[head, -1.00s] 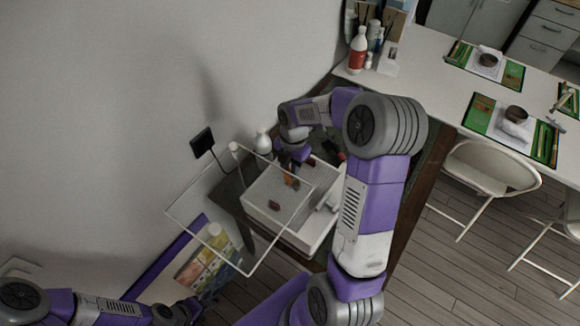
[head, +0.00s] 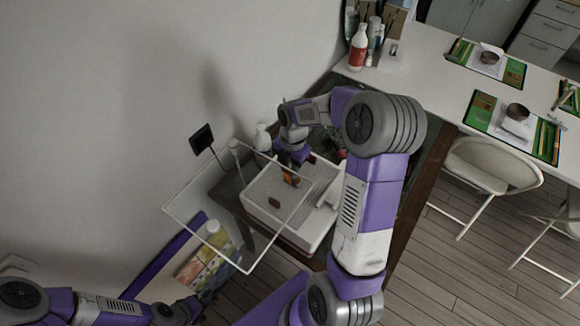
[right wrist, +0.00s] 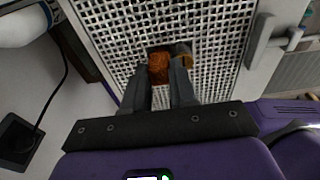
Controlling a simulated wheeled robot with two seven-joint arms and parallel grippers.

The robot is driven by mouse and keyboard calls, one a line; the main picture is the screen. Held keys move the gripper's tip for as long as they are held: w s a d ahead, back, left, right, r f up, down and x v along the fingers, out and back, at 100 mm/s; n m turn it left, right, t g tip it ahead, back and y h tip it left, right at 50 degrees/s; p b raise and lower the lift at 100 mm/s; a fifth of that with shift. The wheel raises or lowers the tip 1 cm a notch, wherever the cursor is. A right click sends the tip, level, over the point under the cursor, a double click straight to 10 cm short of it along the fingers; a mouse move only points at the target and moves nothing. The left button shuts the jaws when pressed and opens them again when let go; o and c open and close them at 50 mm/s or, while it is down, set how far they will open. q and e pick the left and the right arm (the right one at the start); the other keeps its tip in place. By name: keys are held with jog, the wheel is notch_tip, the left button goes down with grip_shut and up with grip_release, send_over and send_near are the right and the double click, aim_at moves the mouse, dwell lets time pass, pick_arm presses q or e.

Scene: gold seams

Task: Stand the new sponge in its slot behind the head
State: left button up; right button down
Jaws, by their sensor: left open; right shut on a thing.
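My right gripper (right wrist: 160,76) points down over a white perforated grid (right wrist: 215,25), shut on an orange-brown block that looks like the sponge (right wrist: 158,67). The sponge also shows in the head view (head: 291,180), below the purple wrist. A dark gap and a tan-gold piece (right wrist: 184,58) lie beside the right fingertip; I cannot tell whether the sponge is inside a slot or above it. My left gripper (head: 192,308) is open and empty at the lower left of the head view, far from the machine.
The grid lies inside a white open box (head: 305,238) on a dark table. A clear framed panel (head: 207,172) stands at its left. A white bottle (head: 262,138) is behind. A grey-white fitting (right wrist: 262,40) sits right of the grid.

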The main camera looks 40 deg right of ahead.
jog(key=shift+f, duration=0.15)
jog(key=c, duration=0.8)
grip_release()
jog(key=shift+r+p, duration=3)
jog(key=shift+r, duration=0.6)
